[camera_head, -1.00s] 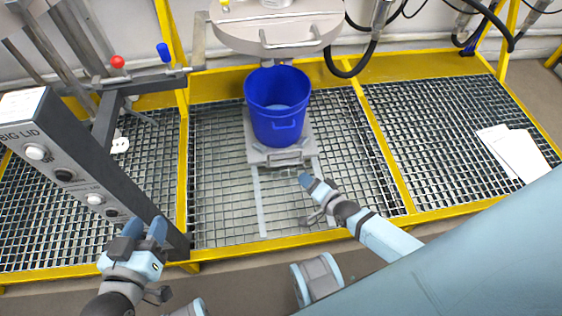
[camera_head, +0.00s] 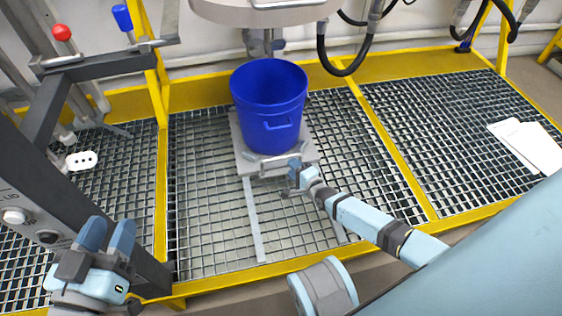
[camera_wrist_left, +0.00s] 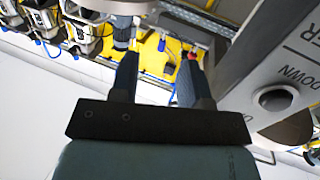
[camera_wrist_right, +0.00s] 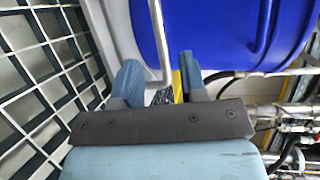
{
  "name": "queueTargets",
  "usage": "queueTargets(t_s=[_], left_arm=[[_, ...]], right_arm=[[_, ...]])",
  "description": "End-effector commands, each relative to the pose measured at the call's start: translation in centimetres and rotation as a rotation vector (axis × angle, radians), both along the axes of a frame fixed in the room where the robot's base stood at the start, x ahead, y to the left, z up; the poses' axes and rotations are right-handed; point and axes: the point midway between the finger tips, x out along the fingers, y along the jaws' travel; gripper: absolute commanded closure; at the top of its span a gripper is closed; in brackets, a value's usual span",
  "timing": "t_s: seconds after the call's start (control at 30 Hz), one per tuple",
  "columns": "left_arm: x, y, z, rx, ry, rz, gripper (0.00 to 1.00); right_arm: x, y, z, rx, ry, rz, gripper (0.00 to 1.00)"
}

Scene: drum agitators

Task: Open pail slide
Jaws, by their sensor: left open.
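The blue pail (camera_head: 269,104) stands upright on a grey slide plate (camera_head: 243,148) over the grating, with a handle (camera_head: 268,166) at the slide's front edge. My right gripper (camera_head: 291,172) is at the right end of this handle. In the right wrist view, its fingers (camera_wrist_right: 160,85) are apart, with the pale handle bar (camera_wrist_right: 158,45) reaching between them and the pail (camera_wrist_right: 215,30) beyond. Contact with the bar is unclear. My left gripper (camera_head: 108,235) is open and empty beside the grey control post, and its spread fingers (camera_wrist_left: 155,80) show in the left wrist view.
The grey control post (camera_head: 70,220) with buttons stands at the left. A round machine head (camera_head: 262,12) hangs above and behind the pail. Yellow beams (camera_head: 400,175) frame the grating. White sheets (camera_head: 530,145) lie at the right. The grating in front of the slide is clear.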

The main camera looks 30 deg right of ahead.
Motion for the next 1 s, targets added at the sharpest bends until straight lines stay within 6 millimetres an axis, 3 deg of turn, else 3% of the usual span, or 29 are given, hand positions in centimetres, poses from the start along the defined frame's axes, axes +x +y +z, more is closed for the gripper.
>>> queueTargets(t_s=[0.1, 0.33, 0.77, 0.8, 0.97, 1.0], left_arm=[[0.6, 0.4, -0.4, 0.039, -0.066, 0.003, 0.57], [1.3, 0.8, -0.1, 0.098, -0.167, 0.008, 0.57], [1.6, 1.0, 0.7, 0.115, -0.218, 0.012, 0.57], [1.6, 1.0, 0.7, 0.115, -0.217, 0.012, 0.57], [1.5, 1.0, 0.6, 0.117, -0.213, 0.011, 0.57], [1.5, 1.0, 0.5, 0.118, -0.211, 0.011, 0.57]], right_arm=[[2.7, 0.4, -0.9, 0.001, -0.002, 0.0, 0.61], [6.0, 1.0, -1.4, -0.001, 0.001, 0.001, 0.61], [7.2, 1.1, -1.3, -0.001, 0.002, 0.001, 0.61], [7.2, 1.1, -1.3, -0.001, 0.001, 0.001, 0.63], [7.1, 1.1, -1.4, -0.001, 0.001, 0.001, 1.0], [7.1, 1.1, -1.4, -0.001, 0.001, 0.001, 1.0]])
